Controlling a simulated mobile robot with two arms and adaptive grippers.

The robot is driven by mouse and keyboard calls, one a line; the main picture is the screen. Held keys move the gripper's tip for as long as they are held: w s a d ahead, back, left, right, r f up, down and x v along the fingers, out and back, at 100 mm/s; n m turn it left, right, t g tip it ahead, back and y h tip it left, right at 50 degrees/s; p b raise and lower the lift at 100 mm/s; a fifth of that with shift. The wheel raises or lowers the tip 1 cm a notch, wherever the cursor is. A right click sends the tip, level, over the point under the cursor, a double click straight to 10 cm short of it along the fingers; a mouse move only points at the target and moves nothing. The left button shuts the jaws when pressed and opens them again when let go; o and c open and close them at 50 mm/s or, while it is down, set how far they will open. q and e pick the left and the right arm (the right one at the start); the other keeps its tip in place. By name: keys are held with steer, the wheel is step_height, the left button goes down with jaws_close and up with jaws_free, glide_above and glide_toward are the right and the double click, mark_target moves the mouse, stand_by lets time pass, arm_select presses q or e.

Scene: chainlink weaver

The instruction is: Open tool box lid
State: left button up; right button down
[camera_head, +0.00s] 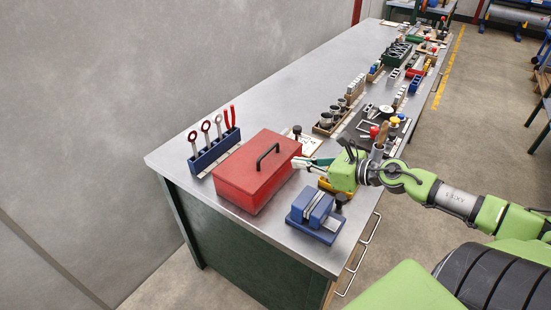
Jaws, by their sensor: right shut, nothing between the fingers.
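The red tool box (243,176) stands near the left end of the grey workbench, with its lid down. A black handle (267,156) sits on top of the lid. My right gripper (300,162) is shut and empty, at the right side of the box near the lid's edge. Whether its fingertips touch the box I cannot tell. My left gripper is out of view.
A blue vise (315,213) stands in front of the box at the bench edge. A blue rack (214,152) with wrenches and red pliers is behind it on the left. Small parts and tools crowd the bench (290,97) further right; its back strip is clear.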

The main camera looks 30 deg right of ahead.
mark_target(276, 166)
arm_select(q)
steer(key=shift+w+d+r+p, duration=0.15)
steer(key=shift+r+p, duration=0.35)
steer(key=shift+p, duration=0.05)
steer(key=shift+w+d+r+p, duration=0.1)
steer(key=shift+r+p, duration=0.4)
arm_select(e)
steer(key=shift+x, duration=4.35)
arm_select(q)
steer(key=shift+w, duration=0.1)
